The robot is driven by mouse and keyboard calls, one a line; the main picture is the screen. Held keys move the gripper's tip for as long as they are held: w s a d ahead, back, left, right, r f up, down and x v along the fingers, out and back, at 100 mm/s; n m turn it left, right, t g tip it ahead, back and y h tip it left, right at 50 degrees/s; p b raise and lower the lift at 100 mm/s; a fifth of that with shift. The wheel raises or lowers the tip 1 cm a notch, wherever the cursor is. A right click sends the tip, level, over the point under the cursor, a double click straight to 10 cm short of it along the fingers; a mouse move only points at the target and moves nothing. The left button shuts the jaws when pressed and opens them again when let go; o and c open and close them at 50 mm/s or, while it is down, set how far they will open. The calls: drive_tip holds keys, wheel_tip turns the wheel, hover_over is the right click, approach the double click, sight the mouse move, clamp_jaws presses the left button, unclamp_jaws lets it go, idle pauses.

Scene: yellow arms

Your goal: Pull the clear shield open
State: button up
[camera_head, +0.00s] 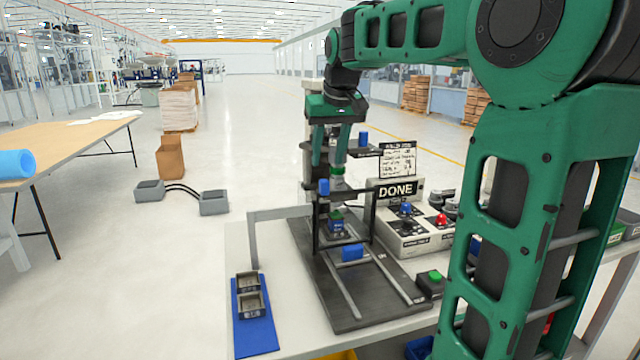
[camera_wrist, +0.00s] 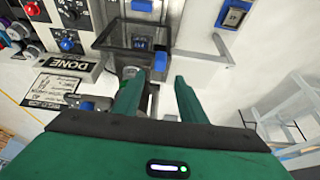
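The clear shield (camera_head: 345,222) is a dark-framed see-through panel on the black fixture, with a blue block (camera_head: 352,253) low at its front. The wrist view shows the dark see-through frame (camera_wrist: 118,36) beyond the fingertips. My gripper (camera_head: 329,160) hangs above the fixture, pointing down. In the wrist view its two green fingers (camera_wrist: 156,82) are apart. A small blue piece (camera_wrist: 160,62) shows between or just beyond the tips; I cannot tell if it touches them. The shield does not appear gripped.
A control box (camera_head: 415,225) with blue and red knobs and a DONE sign (camera_head: 397,190) stand right of the fixture. A blue mat (camera_head: 240,325) with two small trays lies at left. A green button (camera_head: 435,275) sits at front right.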

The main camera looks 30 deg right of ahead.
sight(324, 180)
drive_tip(key=x, duration=0.9)
drive_tip(key=shift+s, duration=0.1)
clamp_jaws()
